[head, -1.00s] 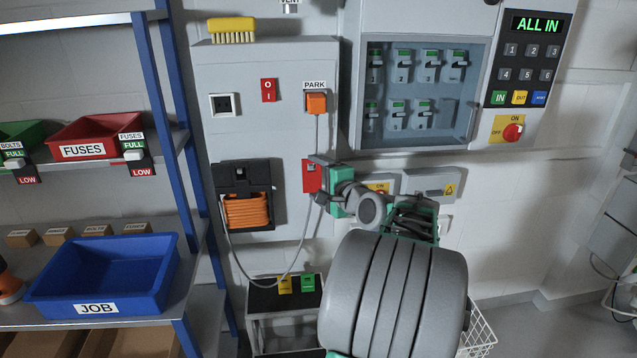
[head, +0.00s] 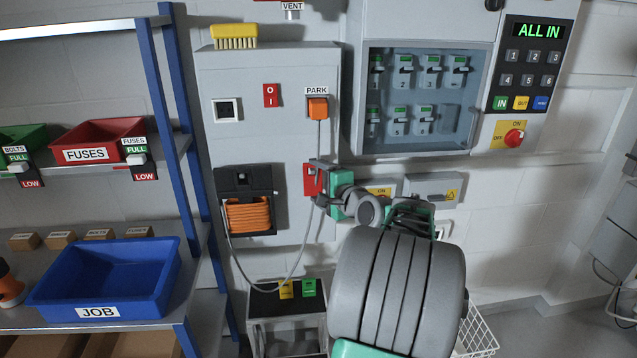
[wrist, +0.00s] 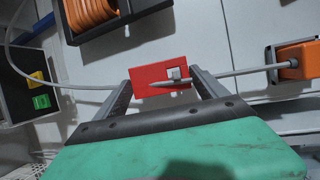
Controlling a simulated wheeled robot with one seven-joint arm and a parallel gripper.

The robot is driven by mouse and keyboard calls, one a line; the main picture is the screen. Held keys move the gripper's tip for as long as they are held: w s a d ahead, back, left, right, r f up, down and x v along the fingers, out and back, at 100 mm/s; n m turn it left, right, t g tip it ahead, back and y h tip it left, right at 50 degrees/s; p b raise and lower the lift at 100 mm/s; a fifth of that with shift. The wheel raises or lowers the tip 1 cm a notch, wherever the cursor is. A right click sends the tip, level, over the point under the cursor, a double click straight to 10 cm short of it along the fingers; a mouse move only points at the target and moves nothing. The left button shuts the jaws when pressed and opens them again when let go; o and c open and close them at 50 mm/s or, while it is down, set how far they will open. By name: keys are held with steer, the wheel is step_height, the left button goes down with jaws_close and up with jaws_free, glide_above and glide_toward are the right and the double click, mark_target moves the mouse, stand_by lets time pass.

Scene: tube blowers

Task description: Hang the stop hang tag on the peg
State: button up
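A plain red rectangular tag (wrist: 146,83) shows between my fingertips in the wrist view. It also shows upright against the grey cabinet front in the head view (head: 308,179). No lettering can be read on it. A small grey square piece and a grey pointed piece, peg-like (wrist: 175,72), show in front of the tag's face. My gripper (wrist: 161,78) has its fingers wide apart, one at each short end of the tag; it also shows in the head view (head: 320,181). Whether the fingertips touch the tag cannot be told.
A grey cable runs from the orange PARK plug (head: 317,107) down past my gripper, then loops left. An orange cord reel (head: 246,215) sits left. A breaker box (head: 420,95) and small grey boxes (head: 433,186) are to the right. Shelving with a blue JOB bin (head: 105,280) stands far left.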

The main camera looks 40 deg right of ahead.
steer(key=o, duration=0.4)
steer(key=shift+c, duration=0.2)
